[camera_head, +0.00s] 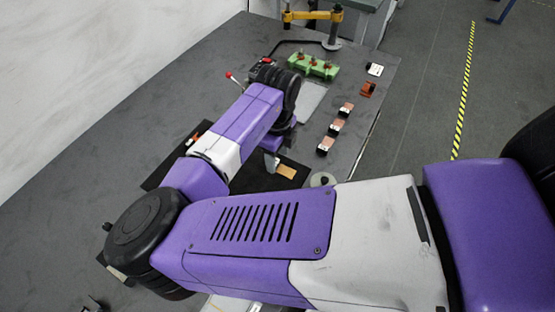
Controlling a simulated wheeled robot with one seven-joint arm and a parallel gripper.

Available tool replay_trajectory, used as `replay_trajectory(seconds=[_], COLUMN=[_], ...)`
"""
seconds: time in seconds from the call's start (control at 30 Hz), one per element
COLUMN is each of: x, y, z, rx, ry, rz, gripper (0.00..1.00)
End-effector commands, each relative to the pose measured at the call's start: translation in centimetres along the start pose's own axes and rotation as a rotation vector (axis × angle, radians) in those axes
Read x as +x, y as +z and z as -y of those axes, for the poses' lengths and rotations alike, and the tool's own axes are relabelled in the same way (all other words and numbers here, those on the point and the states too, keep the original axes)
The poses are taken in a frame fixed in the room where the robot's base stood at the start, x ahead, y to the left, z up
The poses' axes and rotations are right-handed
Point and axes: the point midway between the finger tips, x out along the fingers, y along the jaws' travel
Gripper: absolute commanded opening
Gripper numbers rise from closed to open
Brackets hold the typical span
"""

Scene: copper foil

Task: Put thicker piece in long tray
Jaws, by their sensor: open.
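My gripper (271,162) points down over a black mat (299,181) in the middle of the table, mostly hidden by my own arm. Its jaws are open, with a pale finger showing. A flat copper-orange piece (287,172) lies on the mat just right of the fingers. I cannot tell whether it is the thicker piece. Three small black holders with copper-coloured tops stand in a slanting row to the right: the near one (325,146), the middle one (336,126) and the far one (346,109). I cannot pick out the long tray for sure.
A green fixture with red knobs (313,66) stands at the back, near a grey plate (313,98). A red-brown block (367,89) and a white-topped block (375,69) sit near the right edge. A grey round object (322,179) stands by the mat.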

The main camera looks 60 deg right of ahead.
Motion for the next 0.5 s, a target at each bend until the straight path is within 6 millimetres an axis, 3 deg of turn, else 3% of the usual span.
replay_trajectory(seconds=[0.3, 0.5], x=[-6.5, -9.1], y=[0.1, 0.0], z=[0.0, 0.0], rx=[0.001, 0.001], ry=[-0.001, 0.000], rz=[0.003, 0.002], gripper=[0.54, 0.54])
